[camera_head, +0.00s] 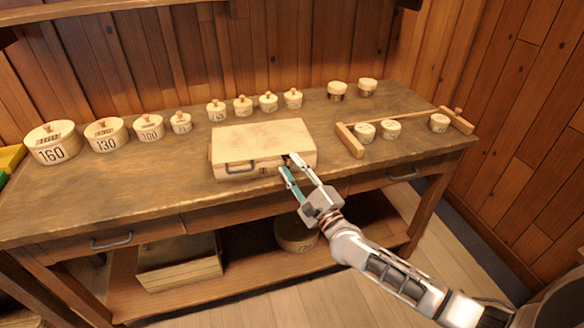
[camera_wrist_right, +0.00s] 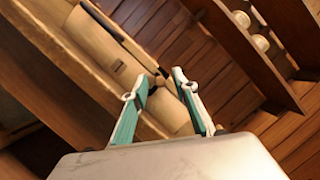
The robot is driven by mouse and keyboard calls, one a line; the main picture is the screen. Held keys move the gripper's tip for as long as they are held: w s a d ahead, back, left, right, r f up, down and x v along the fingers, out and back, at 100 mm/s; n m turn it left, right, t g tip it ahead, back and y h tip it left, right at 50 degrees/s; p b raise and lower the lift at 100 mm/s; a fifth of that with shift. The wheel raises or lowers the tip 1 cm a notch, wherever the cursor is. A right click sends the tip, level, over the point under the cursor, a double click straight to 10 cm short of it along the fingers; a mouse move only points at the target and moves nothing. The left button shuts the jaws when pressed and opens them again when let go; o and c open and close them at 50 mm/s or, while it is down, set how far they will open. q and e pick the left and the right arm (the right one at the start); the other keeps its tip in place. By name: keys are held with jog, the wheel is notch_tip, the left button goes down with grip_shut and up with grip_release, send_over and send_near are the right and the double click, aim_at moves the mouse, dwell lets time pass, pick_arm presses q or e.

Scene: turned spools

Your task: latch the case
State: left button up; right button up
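The wooden case (camera_head: 262,140) lies on the workbench with its lid down. A dark handle (camera_head: 240,166) is on its front face, with a small dark fitting (camera_head: 264,170) to the right of it. My right gripper (camera_head: 289,164) is at the right part of the case's front, its two teal-padded fingers apart. In the right wrist view, the case (camera_wrist_right: 112,62) lies beyond the gripper (camera_wrist_right: 162,88), and a small brown knob (camera_wrist_right: 160,79) shows between the fingertips. The fingers hide part of the front face, so I cannot tell how the latch sits. My left gripper is not in view.
Large numbered round boxes (camera_head: 52,144) stand at the left of the workbench (camera_head: 120,192). Several small lidded pots (camera_head: 243,106) stand behind the case. A wooden rail frame (camera_head: 350,141) with small pots is to the right. The front strip of the bench left of the case is clear.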

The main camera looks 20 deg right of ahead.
jog(key=v, duration=1.1)
jog(key=shift+s, duration=0.35)
jog(key=shift+d, duration=0.1)
jog(key=s+a+f+n+g+y, duration=0.2)
jog(key=s+a+f+n, duration=0.35)
jog(key=n, duration=0.35)
jog(key=s+d+f+n+g+h, duration=0.2)
jog(key=s+f+n+g, duration=0.1)
jog(key=s+f+n, duration=0.5)
jog(key=s+d+f+n+g+h, duration=0.2)
jog(key=s+f+n+g, duration=0.2)
jog(key=s+f+n, duration=0.4)
jog(key=shift+d+f+n+h, duration=0.3)
jog(key=shift+f+n+h, duration=0.1)
jog(key=shift+f, duration=0.15)
dwell(0.5)
